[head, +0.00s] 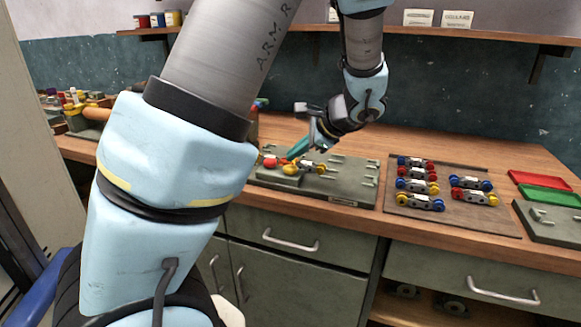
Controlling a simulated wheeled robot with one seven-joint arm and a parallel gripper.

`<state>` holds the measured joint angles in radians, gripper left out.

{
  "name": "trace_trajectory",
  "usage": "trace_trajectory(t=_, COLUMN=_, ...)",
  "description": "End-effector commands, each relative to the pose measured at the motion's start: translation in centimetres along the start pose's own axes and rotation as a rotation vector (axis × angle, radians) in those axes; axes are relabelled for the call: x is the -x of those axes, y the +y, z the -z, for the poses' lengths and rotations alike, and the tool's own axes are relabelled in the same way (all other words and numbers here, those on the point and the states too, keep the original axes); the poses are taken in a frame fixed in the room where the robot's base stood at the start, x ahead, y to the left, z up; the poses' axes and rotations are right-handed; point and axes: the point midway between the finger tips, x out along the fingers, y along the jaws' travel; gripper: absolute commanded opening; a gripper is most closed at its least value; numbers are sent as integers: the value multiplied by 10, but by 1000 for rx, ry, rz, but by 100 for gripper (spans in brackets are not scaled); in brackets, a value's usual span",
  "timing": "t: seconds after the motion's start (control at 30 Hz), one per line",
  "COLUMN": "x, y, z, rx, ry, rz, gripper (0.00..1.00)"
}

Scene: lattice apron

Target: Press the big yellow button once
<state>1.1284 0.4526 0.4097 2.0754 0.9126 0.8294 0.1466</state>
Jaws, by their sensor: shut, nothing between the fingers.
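The big yellow button (290,169) sits near the front left of a grey-green fixture board (350,190) on the wooden workbench. A red round part (270,162) is just left of it. My gripper (292,156) has teal fingers that point down and left, and it is shut and empty. Its fingertips are close above and behind the yellow button in the picture. I cannot tell whether they touch it. My own arm hides the left end of the board.
A brown tray (462,219) with several small red, blue and yellow-ended parts lies to the right. Red (540,180) and green (549,196) trays lie farther right. A shelf (480,33) runs along the back wall. Drawers (290,242) are below the bench.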

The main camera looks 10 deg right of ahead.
Motion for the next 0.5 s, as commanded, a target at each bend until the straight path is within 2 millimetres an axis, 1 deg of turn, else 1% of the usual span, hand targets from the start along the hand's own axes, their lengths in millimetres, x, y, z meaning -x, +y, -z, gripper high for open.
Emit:
trace_trajectory(t=0.3, x=0, y=0, z=0, rx=0, ry=0, rz=0, gripper=0)
trace_trajectory(t=0.5, x=-5, y=4, z=4, rx=-1, ry=0, rz=0, gripper=0)
